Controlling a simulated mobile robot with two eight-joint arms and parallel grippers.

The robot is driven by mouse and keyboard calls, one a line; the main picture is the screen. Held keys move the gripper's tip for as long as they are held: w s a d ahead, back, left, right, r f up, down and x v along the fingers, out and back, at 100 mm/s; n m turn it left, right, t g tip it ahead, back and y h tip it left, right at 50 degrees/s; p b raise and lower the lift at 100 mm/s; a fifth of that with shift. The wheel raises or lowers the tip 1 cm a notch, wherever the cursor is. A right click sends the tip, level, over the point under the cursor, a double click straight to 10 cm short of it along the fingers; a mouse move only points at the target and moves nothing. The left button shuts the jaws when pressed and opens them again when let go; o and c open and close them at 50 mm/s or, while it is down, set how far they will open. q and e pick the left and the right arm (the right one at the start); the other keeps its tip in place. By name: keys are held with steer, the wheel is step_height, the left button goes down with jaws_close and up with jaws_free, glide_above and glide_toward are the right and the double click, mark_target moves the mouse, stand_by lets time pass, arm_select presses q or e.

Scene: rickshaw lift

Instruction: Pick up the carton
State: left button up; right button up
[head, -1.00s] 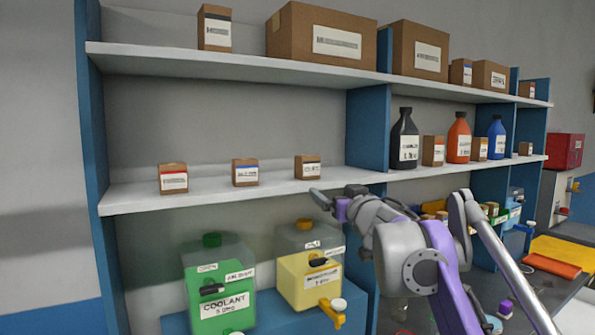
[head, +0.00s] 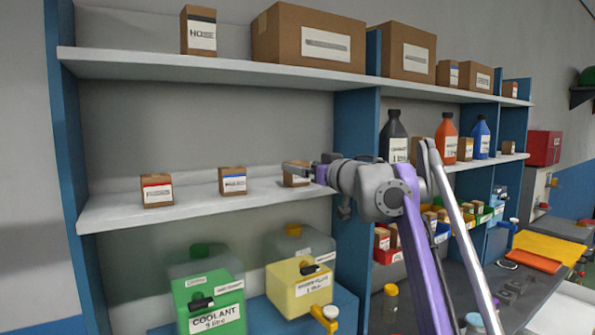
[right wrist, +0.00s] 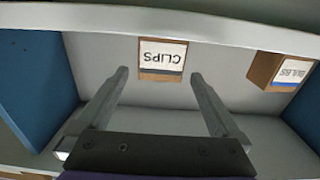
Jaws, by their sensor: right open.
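The small brown carton with a white label reading CLIPS (right wrist: 161,58) stands on the middle shelf, straight ahead of my right gripper (right wrist: 160,76) in the right wrist view. The fingers are open and spread wider than the carton, their tips near its front face, one toward each side. I see no contact. In the head view this carton (head: 294,181) is the rightmost of three small ones and is partly hidden by my right gripper (head: 300,171). My left gripper is not in view.
Two similar cartons, a blue-striped one (head: 232,181) and a red-striped one (head: 157,190), stand to the left on the same middle shelf (head: 190,208). A blue divider (head: 354,120) rises close on the right. The upper shelf (head: 200,65) runs above. Coolant jugs (head: 210,305) stand below.

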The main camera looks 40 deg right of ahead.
mark_target(299, 162)
steer(key=w, duration=0.3)
steer(key=shift+d, duration=0.2)
steer(key=shift+s, duration=0.35)
steer(key=shift+c, duration=1.3)
steer(key=c, duration=1.2)
